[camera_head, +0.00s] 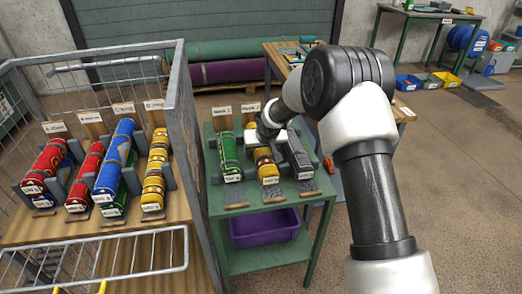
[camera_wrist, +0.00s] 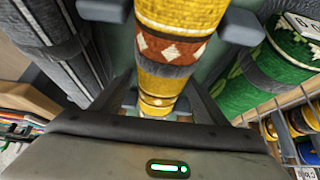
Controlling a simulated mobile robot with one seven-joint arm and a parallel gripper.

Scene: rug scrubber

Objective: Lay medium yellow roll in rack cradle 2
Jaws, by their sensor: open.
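A yellow roll (camera_head: 265,168) with red-brown and grey bands lies on the green table (camera_head: 236,206), between a green roll (camera_head: 229,158) and a dark grey roll (camera_head: 295,155). My gripper (camera_head: 266,134) is over its far part and partly hides it. In the wrist view the yellow roll (camera_wrist: 175,50) runs between the open fingers of my gripper (camera_wrist: 160,90); I cannot tell whether they touch it. Another yellow roll (camera_head: 155,172) lies at the right in the wire-sided rack (camera_head: 112,228). Sign and label text is too small to read surely.
The rack also holds red rolls (camera_head: 84,178) and a blue roll (camera_head: 115,158). Its tall grey side frame (camera_head: 187,120) stands between it and the green table. A purple bin (camera_head: 264,228) sits on the table's lower shelf.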

